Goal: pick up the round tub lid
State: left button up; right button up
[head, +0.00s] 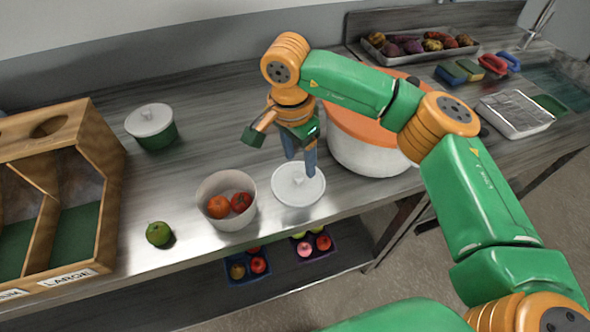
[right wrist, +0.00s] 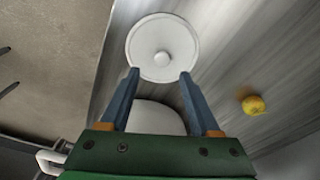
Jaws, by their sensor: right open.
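The round tub lid (head: 298,186) is white with a small knob in the middle. It lies knob up near the counter's front edge, right of a white bowl. In the right wrist view the lid (right wrist: 160,28) shows as a full disc just beyond the fingertips. My right gripper (head: 300,168) is open, with its blue fingers pointing down over the lid. In the right wrist view the gripper (right wrist: 159,75) has its two fingertips at the lid's near edge, left and right of the knob. Contact cannot be told. My left gripper is not in view.
The white bowl (head: 228,222) holds tomatoes. A green tub (head: 155,140) with a white lid, a lime (head: 158,233) and a wooden bin (head: 95,140) are further left.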

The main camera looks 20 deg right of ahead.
aim_at(298, 175)
notch_tip(298, 175, down, 4)
jog(key=shift+s+a+p, duration=0.1)
jog(key=shift+p, duration=0.65)
jog(key=shift+w+f, duration=0.3)
jog(key=shift+w, duration=0.05)
jog(key=shift+s+r, duration=0.1)
jog(key=shift+s, duration=0.1)
jog(key=c, duration=0.9)
grip_shut()
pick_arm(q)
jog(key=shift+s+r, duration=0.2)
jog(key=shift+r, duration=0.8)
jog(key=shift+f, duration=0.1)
